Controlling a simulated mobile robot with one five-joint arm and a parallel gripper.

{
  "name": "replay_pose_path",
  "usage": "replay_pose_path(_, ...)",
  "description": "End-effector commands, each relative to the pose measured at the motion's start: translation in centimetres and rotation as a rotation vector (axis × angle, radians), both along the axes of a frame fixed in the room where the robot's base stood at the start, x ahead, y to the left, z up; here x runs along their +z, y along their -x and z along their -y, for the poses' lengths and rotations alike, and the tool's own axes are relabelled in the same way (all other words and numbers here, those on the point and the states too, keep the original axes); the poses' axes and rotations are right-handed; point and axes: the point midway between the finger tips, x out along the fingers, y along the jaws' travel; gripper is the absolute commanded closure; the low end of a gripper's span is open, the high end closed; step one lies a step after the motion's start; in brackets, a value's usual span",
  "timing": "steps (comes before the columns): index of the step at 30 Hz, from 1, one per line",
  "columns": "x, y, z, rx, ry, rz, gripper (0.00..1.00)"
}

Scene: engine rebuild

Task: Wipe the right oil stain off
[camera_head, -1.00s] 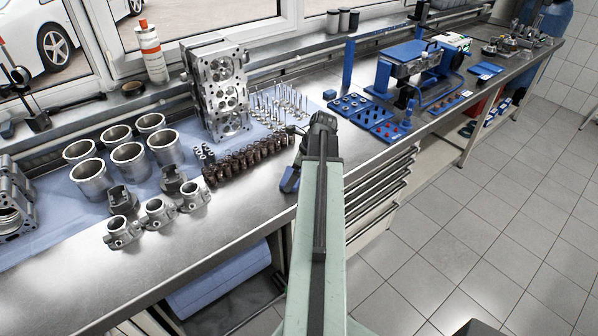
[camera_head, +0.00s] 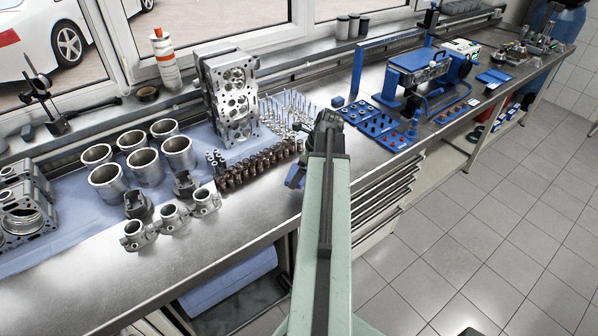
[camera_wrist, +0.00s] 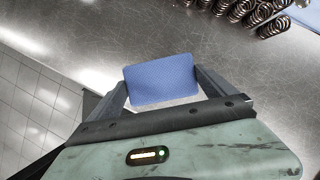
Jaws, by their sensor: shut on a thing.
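My gripper (camera_head: 296,180) is at the front edge of the steel workbench (camera_head: 240,215), right of the pistons and valve springs. In the wrist view my gripper (camera_wrist: 160,90) is shut on a blue wiping cloth or pad (camera_wrist: 160,80), held flat between the two fingers. The pad is over or close to the bench top (camera_wrist: 120,35); I cannot tell if it touches. I cannot make out an oil stain in either view; my arm hides part of the bench.
Valve springs (camera_head: 255,162), cylinder liners (camera_head: 107,180), pistons (camera_head: 172,217) and a cylinder head (camera_head: 228,97) stand left of my gripper. Blue trays (camera_head: 378,123) and a blue press (camera_head: 418,68) stand to the right. Tiled floor (camera_head: 500,220) lies right of the bench.

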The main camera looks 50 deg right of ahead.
Motion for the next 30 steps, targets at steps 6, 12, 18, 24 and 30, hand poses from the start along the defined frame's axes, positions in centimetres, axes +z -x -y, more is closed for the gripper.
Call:
replay_pose_path(6, 0.1, 0.0, 0.0, 0.000, 0.000, 0.000, 0.50)
replay_pose_path(12, 1.2, 0.0, 0.0, 0.000, 0.000, 0.000, 0.50)
replay_pose_path(18, 3.3, 0.0, 0.0, 0.000, 0.000, 0.000, 0.50)
replay_pose_path(24, 3.1, 0.0, 0.0, 0.000, 0.000, 0.000, 0.50)
replay_pose_path(30, 1.2, 0.0, 0.0, 0.000, 0.000, 0.000, 0.50)
